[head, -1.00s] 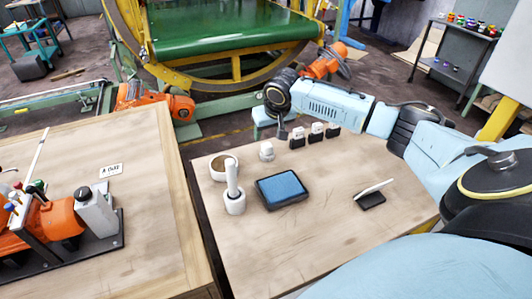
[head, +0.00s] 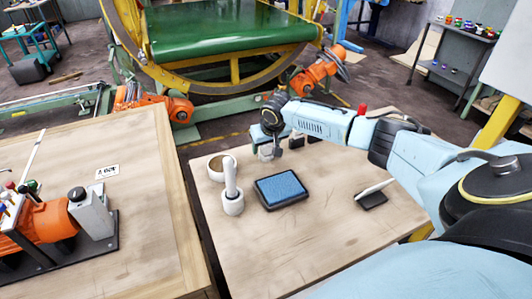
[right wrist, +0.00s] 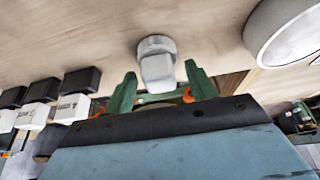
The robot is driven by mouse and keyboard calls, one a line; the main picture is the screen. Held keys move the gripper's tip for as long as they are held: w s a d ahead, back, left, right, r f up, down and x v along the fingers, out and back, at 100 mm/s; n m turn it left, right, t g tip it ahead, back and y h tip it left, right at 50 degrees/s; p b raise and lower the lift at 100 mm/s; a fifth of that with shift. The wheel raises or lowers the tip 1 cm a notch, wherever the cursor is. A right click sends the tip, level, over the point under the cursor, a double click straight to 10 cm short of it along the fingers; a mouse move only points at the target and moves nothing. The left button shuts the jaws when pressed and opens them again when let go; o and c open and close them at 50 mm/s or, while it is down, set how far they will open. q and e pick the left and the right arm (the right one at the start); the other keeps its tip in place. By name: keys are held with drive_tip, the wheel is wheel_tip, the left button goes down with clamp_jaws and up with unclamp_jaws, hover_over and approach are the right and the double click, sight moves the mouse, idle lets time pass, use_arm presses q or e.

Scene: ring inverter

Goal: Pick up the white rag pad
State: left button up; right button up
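The likely white rag pad is a small pale piece with a round base and a blocky grip. It stands on the right wooden table, and in the right wrist view the pad (right wrist: 157,64) is at upper centre. In the head view the pad (head: 265,153) shows partly beside my gripper. My right gripper (head: 277,147) is over the table's back edge area. In the right wrist view its two green fingers (right wrist: 161,84) are apart, one on each side of the pad. I cannot tell whether they touch it. My left gripper is not in view.
A white ring-shaped bowl (head: 221,168), a white holder with an upright handle (head: 232,203) and a blue pad in a black tray (head: 281,188) stand close by. Several black-and-white blocks (right wrist: 75,95) sit beside the pad. The table's front is clear.

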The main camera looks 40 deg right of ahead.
drive_tip(key=c, duration=1)
